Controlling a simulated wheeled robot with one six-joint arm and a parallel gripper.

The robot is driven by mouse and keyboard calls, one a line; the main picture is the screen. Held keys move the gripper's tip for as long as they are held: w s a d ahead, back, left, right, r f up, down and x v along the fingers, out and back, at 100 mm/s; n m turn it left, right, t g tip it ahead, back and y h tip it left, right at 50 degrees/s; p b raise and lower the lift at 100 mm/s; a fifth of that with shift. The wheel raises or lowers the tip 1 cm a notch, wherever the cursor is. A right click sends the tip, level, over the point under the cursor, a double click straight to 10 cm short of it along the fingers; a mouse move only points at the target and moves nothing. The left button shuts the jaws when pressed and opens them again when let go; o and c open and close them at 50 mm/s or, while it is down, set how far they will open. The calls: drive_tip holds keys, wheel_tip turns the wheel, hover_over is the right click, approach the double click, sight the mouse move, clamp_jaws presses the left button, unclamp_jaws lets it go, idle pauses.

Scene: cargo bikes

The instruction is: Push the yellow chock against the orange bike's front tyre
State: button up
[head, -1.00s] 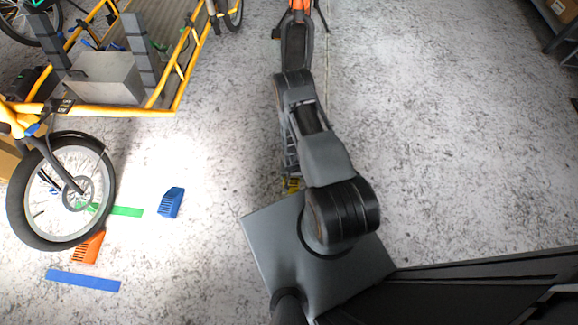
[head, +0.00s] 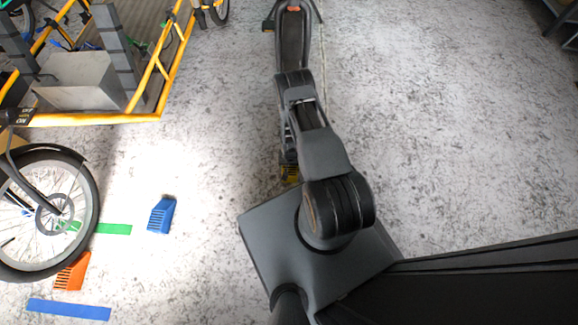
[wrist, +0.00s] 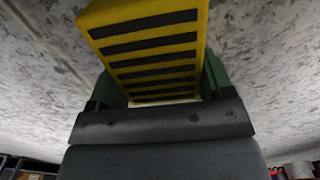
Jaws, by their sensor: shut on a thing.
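The yellow chock (wrist: 150,45), ribbed with dark bars, fills the upper middle of the wrist view. My gripper (wrist: 162,82) is shut on it, with a green finger on each side.
A blue chock (head: 161,214), a green strip (head: 113,229) and a blue strip (head: 68,309) lie nearby. The floor right of my arm is clear.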

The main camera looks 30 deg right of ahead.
drive_tip(key=shift+w+f+b, duration=0.25)
drive_tip(key=shift+f+b, duration=0.1)
drive_tip(key=shift+w+d+f+b, duration=0.1)
drive_tip(key=shift+w+f+b, duration=0.1)
drive_tip(key=shift+f+b, duration=1.3)
drive_tip(key=shift+f, duration=0.25)
drive_tip(key=shift+f, duration=0.15)
drive_tip(key=o, duration=1.3)
drive_tip(key=shift+c, duration=0.2)
